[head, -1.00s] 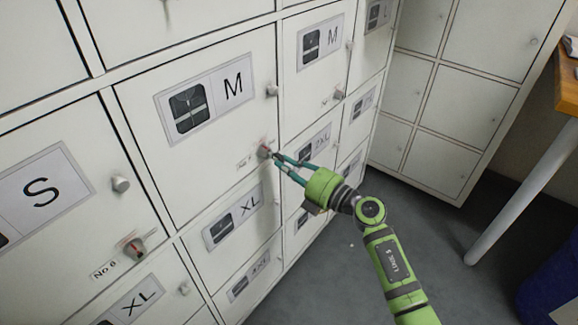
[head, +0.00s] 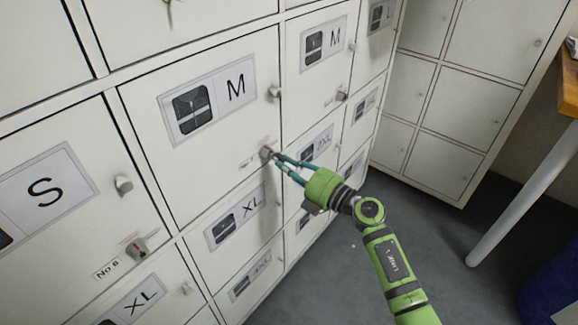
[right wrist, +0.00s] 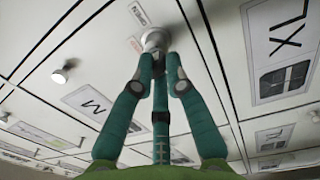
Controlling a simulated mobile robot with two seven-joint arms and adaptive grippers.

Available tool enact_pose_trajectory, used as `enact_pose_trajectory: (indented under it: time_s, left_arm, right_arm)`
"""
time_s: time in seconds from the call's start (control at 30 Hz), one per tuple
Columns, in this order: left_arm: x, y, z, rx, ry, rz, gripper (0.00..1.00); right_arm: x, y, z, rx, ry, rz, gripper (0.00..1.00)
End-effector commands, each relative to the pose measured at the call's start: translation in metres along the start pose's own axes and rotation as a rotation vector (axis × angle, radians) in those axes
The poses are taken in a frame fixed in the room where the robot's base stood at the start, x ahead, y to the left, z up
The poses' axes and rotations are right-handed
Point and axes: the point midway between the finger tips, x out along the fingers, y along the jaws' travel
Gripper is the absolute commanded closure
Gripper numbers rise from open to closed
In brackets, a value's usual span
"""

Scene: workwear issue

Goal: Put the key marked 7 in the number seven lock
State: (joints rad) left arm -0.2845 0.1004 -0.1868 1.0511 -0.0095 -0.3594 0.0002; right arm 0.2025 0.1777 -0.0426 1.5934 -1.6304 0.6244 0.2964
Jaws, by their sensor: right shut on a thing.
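My right gripper (head: 274,156) is at the round grey lock (head: 266,152) on the large locker door marked M. A small label (head: 247,163) sits left of this lock, its number too small to read surely. In the right wrist view, my right gripper (right wrist: 161,80) has its teal fingers close together on a small dark piece, likely the key (right wrist: 160,64). The piece lines up with the lock (right wrist: 155,38) and seems to touch it. The fingers hide most of it, so I cannot tell how deep it sits or read its mark. My left gripper is out of view.
Round knobs (head: 123,184) stick out from the doors. A wooden-topped table (head: 568,82) stands at the right. The grey floor (head: 420,220) between is clear.

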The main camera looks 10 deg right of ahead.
Motion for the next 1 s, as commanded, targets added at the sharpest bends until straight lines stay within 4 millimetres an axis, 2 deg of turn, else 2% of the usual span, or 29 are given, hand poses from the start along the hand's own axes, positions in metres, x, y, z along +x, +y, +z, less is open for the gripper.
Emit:
enact_pose_trajectory:
  time_s: [1.0]
  left_arm:
    - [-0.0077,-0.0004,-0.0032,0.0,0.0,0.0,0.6]
  right_arm:
    - [0.006,0.0025,-0.0002,0.024,-0.001,0.001,1.0]
